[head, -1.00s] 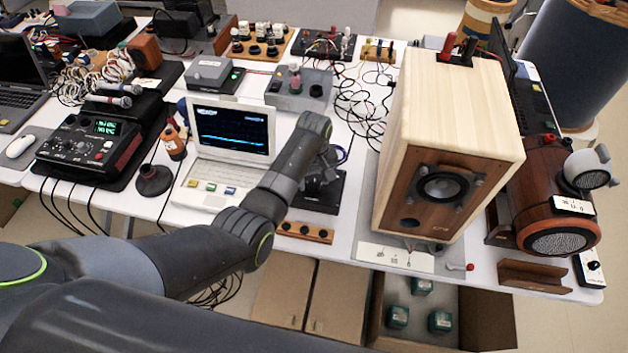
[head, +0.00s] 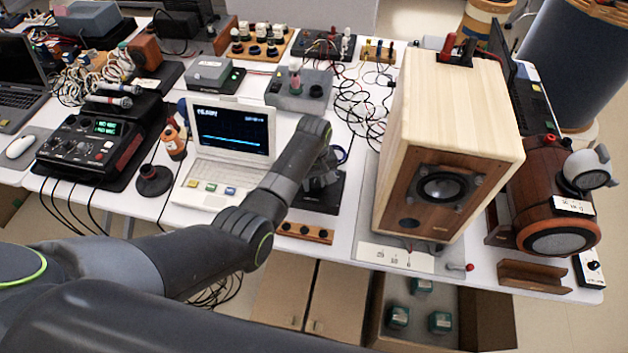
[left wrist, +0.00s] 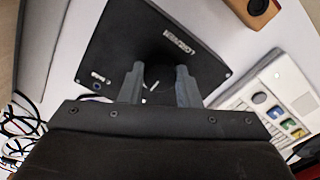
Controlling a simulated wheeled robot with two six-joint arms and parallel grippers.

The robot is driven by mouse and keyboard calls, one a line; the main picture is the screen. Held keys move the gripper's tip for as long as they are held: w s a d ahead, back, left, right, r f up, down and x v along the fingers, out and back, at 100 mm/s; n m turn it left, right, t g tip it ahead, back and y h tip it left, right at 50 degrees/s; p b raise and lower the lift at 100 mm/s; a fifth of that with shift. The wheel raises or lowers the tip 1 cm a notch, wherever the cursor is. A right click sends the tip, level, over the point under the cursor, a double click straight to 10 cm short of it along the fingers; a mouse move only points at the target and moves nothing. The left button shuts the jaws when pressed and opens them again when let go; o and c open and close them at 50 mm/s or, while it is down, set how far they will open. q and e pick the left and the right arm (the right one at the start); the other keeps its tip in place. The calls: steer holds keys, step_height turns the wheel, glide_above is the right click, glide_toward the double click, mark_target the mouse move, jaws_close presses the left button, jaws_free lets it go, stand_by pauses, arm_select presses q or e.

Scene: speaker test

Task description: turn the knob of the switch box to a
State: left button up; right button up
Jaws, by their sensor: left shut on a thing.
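The switch box is a flat black box (head: 338,201) with white lettering, on the table to the right of the small white computer. It also shows in the left wrist view (left wrist: 120,42). My left gripper (head: 322,180) reaches down over it from above. In the left wrist view its two fingers (left wrist: 160,84) are shut on the dark round knob (left wrist: 160,76) on the box's top. A short white mark shows on the knob between the fingers. The letter it points at cannot be read. In the head view my wrist hides the knob. My right gripper is not in view.
The white computer (head: 205,170) stands close on the left of the box. A wooden strip with dark holes (head: 304,233) lies in front of it. A large wooden speaker (head: 450,120) stands on the right, with loose black cables (head: 362,105) behind.

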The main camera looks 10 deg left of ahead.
arm_select(q)
steer(key=shift+r, duration=0.1)
steer(key=n+p, duration=0.2)
steer(key=n, duration=0.1)
steer(key=shift+n, duration=0.3)
steer(key=n+p, duration=0.1)
steer(key=n, duration=0.2)
steer(key=shift+p, duration=0.3)
steer(key=shift+n, duration=1)
steer(key=shift+p, duration=0.3)
steer(key=o, duration=1)
